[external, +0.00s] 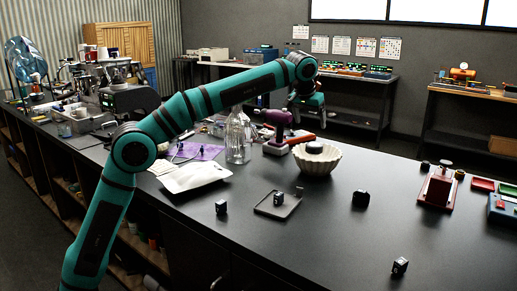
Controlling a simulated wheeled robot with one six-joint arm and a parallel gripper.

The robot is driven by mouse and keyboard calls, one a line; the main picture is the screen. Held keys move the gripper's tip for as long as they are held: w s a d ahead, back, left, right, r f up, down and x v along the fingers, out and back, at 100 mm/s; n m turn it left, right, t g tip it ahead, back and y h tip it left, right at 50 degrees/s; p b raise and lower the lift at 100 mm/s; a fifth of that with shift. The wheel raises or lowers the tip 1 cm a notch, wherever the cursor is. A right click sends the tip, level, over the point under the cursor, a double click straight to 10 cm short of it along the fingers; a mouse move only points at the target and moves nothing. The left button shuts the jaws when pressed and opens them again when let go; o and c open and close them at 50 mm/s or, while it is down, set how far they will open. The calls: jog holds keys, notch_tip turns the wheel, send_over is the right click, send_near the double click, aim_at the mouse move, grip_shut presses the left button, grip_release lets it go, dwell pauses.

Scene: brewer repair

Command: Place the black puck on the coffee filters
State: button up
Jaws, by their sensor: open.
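The coffee filters (318,165), a cream fluted stack, stand on the dark counter right of centre. A dark round thing that looks like the black puck (315,147) sits on top, within the filters' rim. My gripper (306,116) is open above and slightly left of the filters, pointing down. It looks apart from the puck, with nothing visible between its fingers. Its fingers are small and dark in this view.
The front right counter is mostly clear.

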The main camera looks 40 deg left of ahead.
jog(key=s+a+r+t+h, duration=0.1)
jog(key=s+a+r+t, duration=0.25)
jog(key=s+a, duration=0.8)
jog(key=s+a+r+t+h, duration=0.1)
jog(key=s+a+r+t, duration=0.4)
jog(key=a, duration=1)
jog(key=s+a+f+t, duration=0.1)
jog(key=s+a+f, duration=0.3)
jog(key=s, duration=0.6)
jog(key=s+a+f+t+y, duration=0.1)
jog(key=s+a+f, duration=0.3)
jog(key=s, duration=0.6)
jog(key=s+a+f+t+y, duration=0.1)
jog(key=s+a+f, duration=0.3)
jog(key=s, duration=0.6)
jog(key=shift+a+f+t, duration=0.2)
jog(key=shift+a+t, duration=0.3)
jog(key=shift+t, duration=0.25)
jog(key=shift+s, duration=0.1)
